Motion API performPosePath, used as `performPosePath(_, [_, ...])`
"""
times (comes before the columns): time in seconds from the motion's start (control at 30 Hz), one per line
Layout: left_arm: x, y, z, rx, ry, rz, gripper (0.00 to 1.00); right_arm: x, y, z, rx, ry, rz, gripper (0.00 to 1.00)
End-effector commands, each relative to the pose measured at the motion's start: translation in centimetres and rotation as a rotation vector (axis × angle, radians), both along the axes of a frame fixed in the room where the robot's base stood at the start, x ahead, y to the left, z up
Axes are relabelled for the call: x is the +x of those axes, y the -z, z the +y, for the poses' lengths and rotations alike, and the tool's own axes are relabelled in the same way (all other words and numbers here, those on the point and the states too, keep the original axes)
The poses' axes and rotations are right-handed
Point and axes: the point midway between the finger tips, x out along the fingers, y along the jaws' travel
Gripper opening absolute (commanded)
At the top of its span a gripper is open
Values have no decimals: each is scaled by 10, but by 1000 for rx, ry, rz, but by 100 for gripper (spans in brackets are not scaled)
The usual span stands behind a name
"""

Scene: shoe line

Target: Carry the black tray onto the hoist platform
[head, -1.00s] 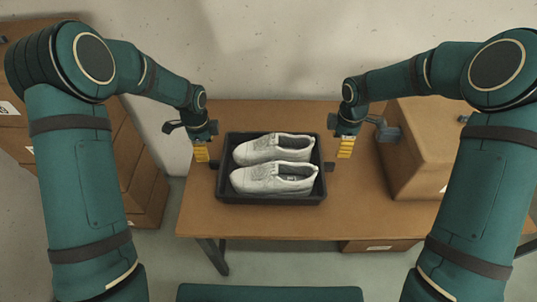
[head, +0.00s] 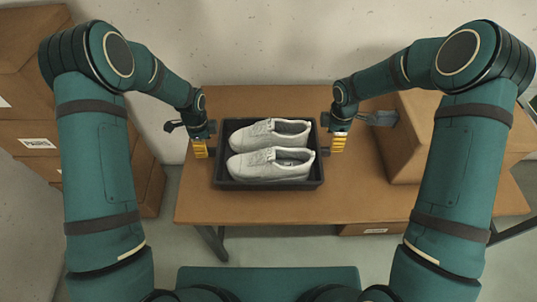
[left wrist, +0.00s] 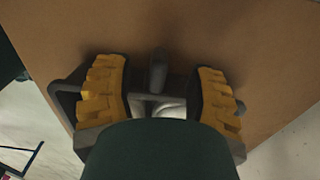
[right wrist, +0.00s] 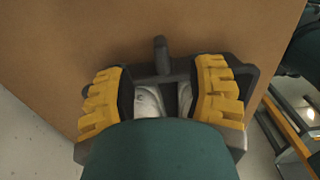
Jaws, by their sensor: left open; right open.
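The black tray (head: 268,185) sits on the brown table and holds a pair of white shoes (head: 270,150) side by side. My left gripper (head: 200,150) is at the tray's left end and my right gripper (head: 338,143) is at its right end. In the left wrist view, the open yellow-padded fingers (left wrist: 160,95) stand on either side of the tray's end handle (left wrist: 158,72). In the right wrist view, the open fingers (right wrist: 163,90) likewise straddle the other handle (right wrist: 162,55). I cannot tell whether the pads touch the tray. I cannot make out the hoist platform.
The brown table (head: 260,215) is bare in front of the tray. A large cardboard box (head: 425,125) stands on its right part. Stacked cardboard boxes (head: 30,110) stand at the left, apart from the table. A pale wall (head: 270,50) is close behind.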

Motion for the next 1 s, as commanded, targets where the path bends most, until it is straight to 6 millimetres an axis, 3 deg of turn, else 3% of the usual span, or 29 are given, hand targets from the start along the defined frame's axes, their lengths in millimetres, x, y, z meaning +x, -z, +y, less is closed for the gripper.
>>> performPosePath(0.2, [-1, 39, 0, 0, 0, 2, 55, -1, 39, 0, -1, -2, 3, 55])
performPosePath(0.4, [0, 61, 0, 0, 1, 0, 55, 0, 61, 0, 0, 0, 1, 55])
performPosePath(0.87, [0, 69, 0, 0, 0, -1, 55, 0, 69, 0, 0, 0, -1, 55])
performPosePath(0.97, [0, 69, 0, 0, 0, -1, 26, 0, 69, 0, 0, 0, -1, 26])
performPosePath(1.0, [0, 69, 0, 0, 0, -1, 12, 0, 69, 0, 0, 0, -1, 12])
